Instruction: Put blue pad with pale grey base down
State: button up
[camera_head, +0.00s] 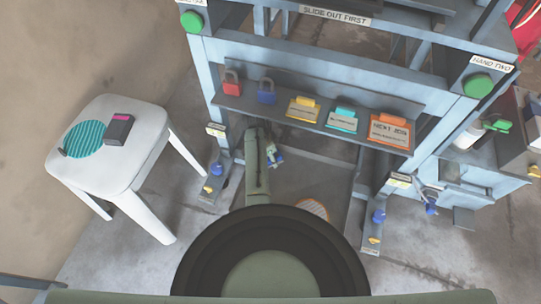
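My arm reaches forward from the bottom middle to the open bay under the press. My gripper (273,155) is small and partly hidden at the end of the arm, below the press shelf. A small blue thing, possibly the blue pad (279,161), shows right at the gripper's tip. Its pale grey base cannot be made out. I cannot tell whether the fingers are closed on it or only beside it.
A white stool (143,167) at left bears a teal striped disc (84,139) and a dark box (119,128). The press shelf (333,127) holds padlocks and tags. Press legs with blue knobs (379,216) flank the bay. Bare floor (110,251) lies at lower left.

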jog(key=shift+f, duration=0.2)
jog(key=o, duration=1.6)
jog(key=shift+c, duration=0.2)
jog(key=p+v, duration=0.1)
jog(key=v, duration=0.7)
jog(key=shift+r+p, duration=0.35)
jog(key=shift+r, duration=0.05)
